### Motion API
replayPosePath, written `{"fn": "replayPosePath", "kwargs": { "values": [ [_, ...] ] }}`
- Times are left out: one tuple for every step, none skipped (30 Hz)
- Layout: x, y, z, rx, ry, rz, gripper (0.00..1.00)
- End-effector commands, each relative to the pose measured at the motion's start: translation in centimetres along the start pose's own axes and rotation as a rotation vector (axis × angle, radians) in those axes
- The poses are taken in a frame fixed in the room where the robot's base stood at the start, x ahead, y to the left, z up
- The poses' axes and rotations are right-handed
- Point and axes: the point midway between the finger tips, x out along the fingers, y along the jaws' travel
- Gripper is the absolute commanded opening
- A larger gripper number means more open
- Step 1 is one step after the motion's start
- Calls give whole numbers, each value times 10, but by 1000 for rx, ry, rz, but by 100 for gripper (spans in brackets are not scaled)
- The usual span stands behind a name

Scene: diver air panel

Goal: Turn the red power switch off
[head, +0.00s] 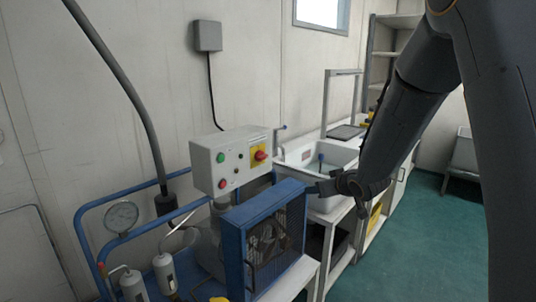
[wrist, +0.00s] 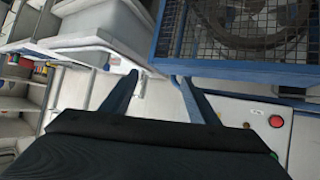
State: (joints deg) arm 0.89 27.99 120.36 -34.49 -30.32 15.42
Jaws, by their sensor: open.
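The red power switch (head: 260,155) is a red knob on a yellow plate at the right of the pale control box (head: 225,180) in the head view. I cannot tell its setting. My gripper (head: 322,185) is to the right of the box and lower, apart from the switch, near the blue-framed cage. In the wrist view my gripper (wrist: 156,78) is open, with nothing between its dark fingers. Part of the control box face (wrist: 250,107) with a red button (wrist: 276,121) shows there at lower right; the yellow plate is not visible.
A white sink (head: 318,158) and bench lie behind. A gauge (head: 121,216) and bottles are at left. Green floor (head: 440,235) is clear at right.

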Motion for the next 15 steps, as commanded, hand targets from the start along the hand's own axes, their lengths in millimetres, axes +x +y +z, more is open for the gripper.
{"fn": "replayPosePath", "kwargs": {
  "values": [
    [15, -8, -22, -21, 87, -60, 55],
    [22, -15, -34, -33, 141, -99, 55],
    [28, -24, -48, -45, 207, -154, 55],
    [32, -31, -58, -54, 253, -195, 55],
    [35, -38, -65, -59, 296, -236, 55],
    [37, -47, -74, -66, 348, -289, 55],
    [37, -54, -79, -69, 382, -327, 55],
    [37, -60, -84, -73, 413, -363, 55],
    [36, -67, -89, -75, 448, -406, 55],
    [36, -72, -91, -76, 470, -436, 55],
    [34, -76, -93, -77, 490, -461, 55],
    [33, -80, -95, -78, 510, -490, 55],
    [32, -83, -96, -77, 522, -507, 55],
    [31, -85, -98, -77, 533, -522, 55],
    [31, -87, -99, -78, 542, -535, 55]
  ]
}}
